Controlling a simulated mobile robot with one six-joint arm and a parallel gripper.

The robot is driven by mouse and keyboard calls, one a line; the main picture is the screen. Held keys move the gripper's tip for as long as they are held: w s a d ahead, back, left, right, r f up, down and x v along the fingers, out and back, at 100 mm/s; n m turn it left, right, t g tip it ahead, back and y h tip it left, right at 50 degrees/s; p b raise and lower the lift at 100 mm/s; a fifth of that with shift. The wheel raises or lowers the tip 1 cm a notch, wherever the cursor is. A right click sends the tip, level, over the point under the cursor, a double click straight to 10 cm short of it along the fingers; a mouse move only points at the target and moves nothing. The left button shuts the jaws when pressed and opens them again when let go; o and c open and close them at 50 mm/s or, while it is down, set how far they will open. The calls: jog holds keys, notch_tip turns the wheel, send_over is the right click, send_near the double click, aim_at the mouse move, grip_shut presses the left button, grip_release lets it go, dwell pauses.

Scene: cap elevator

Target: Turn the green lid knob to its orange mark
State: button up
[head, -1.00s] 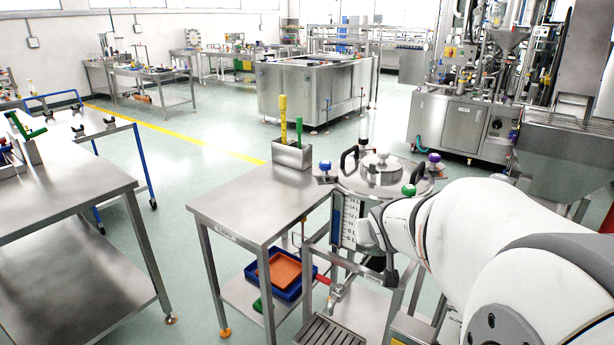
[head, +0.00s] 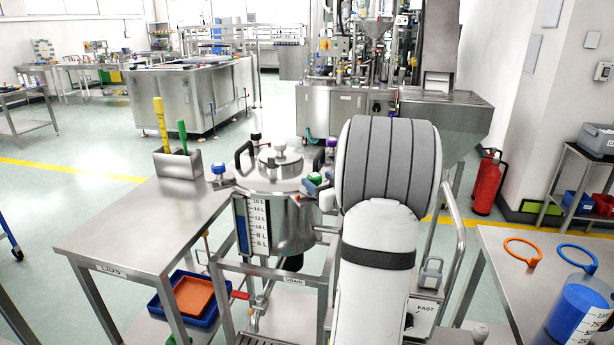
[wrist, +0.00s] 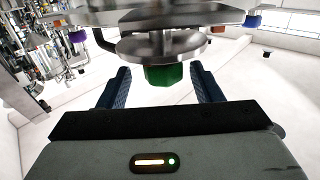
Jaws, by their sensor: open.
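The green lid knob (head: 314,179) is at the front right rim of the steel vessel's lid (head: 246,181) in the head view. In the wrist view the green knob (wrist: 163,75) sits under a round metal plate, between the two dark fingers of my gripper (wrist: 160,84). The fingers are open, one on each side, with a visible gap to the knob. I cannot tell how deep the knob lies between them. In the head view my arm largely hides the gripper. I cannot make out an orange mark near the knob.
Other lid knobs are blue (head: 219,168), black (head: 255,137) and purple (head: 331,143). A black handle (head: 243,158) rises from the lid. A steel table (head: 140,225) stands left of the vessel. Another table (head: 500,262) with rings stands at the right.

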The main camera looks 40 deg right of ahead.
aim_at(311, 176)
jog(key=w, duration=0.4)
jog(key=shift+w, duration=0.25)
jog(key=shift+c, duration=0.5)
jog(key=c, duration=0.9)
